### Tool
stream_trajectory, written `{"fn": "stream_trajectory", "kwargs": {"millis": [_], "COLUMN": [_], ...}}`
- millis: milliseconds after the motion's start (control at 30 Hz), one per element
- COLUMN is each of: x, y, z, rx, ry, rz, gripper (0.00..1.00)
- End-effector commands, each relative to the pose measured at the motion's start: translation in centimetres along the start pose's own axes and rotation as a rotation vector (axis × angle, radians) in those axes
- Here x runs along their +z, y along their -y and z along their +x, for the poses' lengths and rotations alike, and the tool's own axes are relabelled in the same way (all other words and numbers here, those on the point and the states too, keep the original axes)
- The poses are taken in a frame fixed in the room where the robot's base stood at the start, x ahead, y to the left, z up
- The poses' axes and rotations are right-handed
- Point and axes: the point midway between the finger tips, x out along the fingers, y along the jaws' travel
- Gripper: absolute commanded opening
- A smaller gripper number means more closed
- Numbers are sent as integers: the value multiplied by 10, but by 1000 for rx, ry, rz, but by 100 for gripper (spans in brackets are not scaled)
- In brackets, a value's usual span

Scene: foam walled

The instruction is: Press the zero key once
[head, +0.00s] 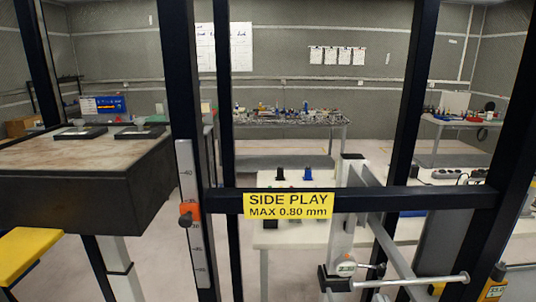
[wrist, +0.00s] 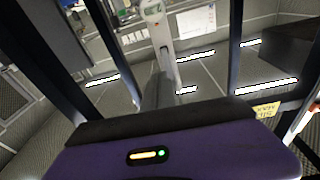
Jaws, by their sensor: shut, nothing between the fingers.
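The zero key itself is too small to make out. A round gauge (head: 343,266) with a small greenish display is mounted low at the right, behind the black frame in the head view; a round pale instrument that looks like it shows at the top of the wrist view (wrist: 153,8). A yellow device with a lit display (head: 494,288) is at the lower right edge. My gripper (wrist: 160,119) fills the lower wrist view as a purple body with a dark front; it is shut and empty, apart from the gauge. Its fingertips are not distinct, and I cannot see it in the head view.
Black frame posts and a crossbar (head: 400,198) with a yellow side play label (head: 288,206) stand close in front. A scale with an orange slider (head: 189,214) is on the left post. A dark-sided table (head: 80,190) stands at left; a white table (head: 285,237) lies behind the crossbar.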

Motion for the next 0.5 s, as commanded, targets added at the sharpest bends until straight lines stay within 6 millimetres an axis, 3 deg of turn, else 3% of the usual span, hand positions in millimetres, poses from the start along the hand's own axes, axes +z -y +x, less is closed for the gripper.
{"fn": "stream_trajectory", "kwargs": {"millis": [100,500], "x": [15,35], "y": [0,-1], "z": [-49,-200], "rx": [6,10], "ry": [4,79], "rz": [4,-13], "gripper": [0,0]}}
